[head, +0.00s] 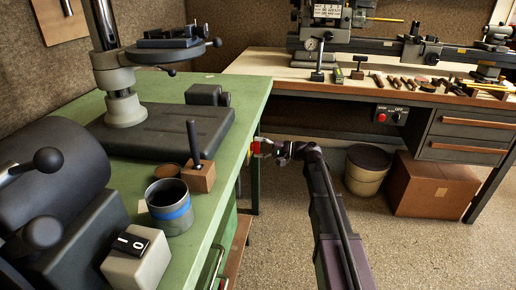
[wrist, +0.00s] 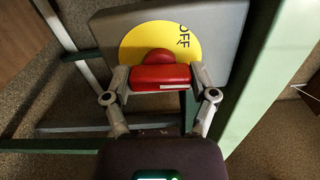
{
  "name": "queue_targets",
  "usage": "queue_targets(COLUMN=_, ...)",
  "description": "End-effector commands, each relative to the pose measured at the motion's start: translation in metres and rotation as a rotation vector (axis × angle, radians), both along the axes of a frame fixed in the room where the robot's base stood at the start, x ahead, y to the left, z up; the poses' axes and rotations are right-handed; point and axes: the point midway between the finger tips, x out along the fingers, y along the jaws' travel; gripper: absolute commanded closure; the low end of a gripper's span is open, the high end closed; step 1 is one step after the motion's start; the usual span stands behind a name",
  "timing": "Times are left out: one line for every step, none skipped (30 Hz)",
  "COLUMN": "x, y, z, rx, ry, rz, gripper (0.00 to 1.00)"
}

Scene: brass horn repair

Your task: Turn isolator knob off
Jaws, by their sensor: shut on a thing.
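The isolator knob (wrist: 160,78) is red and sits on a yellow disc (wrist: 140,43) on a grey box (wrist: 228,28) in the wrist view. Its grip bar lies across that picture. The disc's word OFF shows at its upper right; any other marking is hidden. My gripper (wrist: 160,82) is shut on the knob, one finger at each end of the bar. In the head view my gripper (head: 270,148) is at the green bench's right edge, with a bit of the red knob (head: 256,147) showing; the disc is mostly hidden there.
The green bench (head: 245,90) holds a dark machine, a blue-banded cup (head: 169,208) and a grey 1/0 switch box (head: 138,257). A wooden-topped bench (head: 290,70) stands behind, with a bin (head: 367,170) and cardboard box (head: 433,187) below. The floor right of my arm is clear.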

Motion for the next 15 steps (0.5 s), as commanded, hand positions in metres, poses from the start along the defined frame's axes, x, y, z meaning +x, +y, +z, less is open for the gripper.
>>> queue_targets(x=-0.0001, y=0.001, z=0.0, rx=-0.007, ry=-0.042, rz=0.002, gripper=0.73)
queue_targets(x=-0.0001, y=0.001, z=0.0, rx=-0.013, ry=-0.071, rz=0.002, gripper=0.73)
queue_targets(x=-0.0001, y=0.001, z=0.0, rx=-0.02, ry=-0.108, rz=0.002, gripper=0.73)
queue_targets(x=-0.0001, y=0.001, z=-0.0001, rx=-0.025, ry=-0.136, rz=0.002, gripper=0.73)
queue_targets(x=-0.0001, y=0.001, z=-0.0001, rx=-0.031, ry=-0.164, rz=0.002, gripper=0.73)
queue_targets(x=-0.0001, y=0.001, z=-0.0002, rx=-0.038, ry=-0.201, rz=0.002, gripper=0.73)
queue_targets(x=-0.0001, y=0.001, z=-0.0002, rx=-0.044, ry=-0.229, rz=0.002, gripper=0.73)
queue_targets(x=0.0, y=0.0009, z=-0.0002, rx=-0.049, ry=-0.257, rz=0.001, gripper=0.73)
queue_targets(x=0.0, y=0.0009, z=-0.0003, rx=-0.056, ry=-0.295, rz=0.001, gripper=0.73)
queue_targets(x=0.0, y=0.0009, z=-0.0003, rx=-0.062, ry=-0.322, rz=0.001, gripper=0.73)
queue_targets(x=-0.0001, y=0.0009, z=-0.0004, rx=-0.067, ry=-0.351, rz=0.001, gripper=0.73)
queue_targets(x=-0.0001, y=0.0009, z=-0.0004, rx=-0.075, ry=-0.388, rz=0.001, gripper=0.73)
queue_targets(x=-0.0001, y=0.0009, z=-0.0004, rx=-0.08, ry=-0.415, rz=0.001, gripper=0.73)
queue_targets(x=-0.0001, y=0.0009, z=-0.0005, rx=-0.086, ry=-0.444, rz=0.001, gripper=0.73)
queue_targets(x=0.0, y=0.0009, z=-0.0005, rx=-0.093, ry=-0.48, rz=0.001, gripper=0.73)
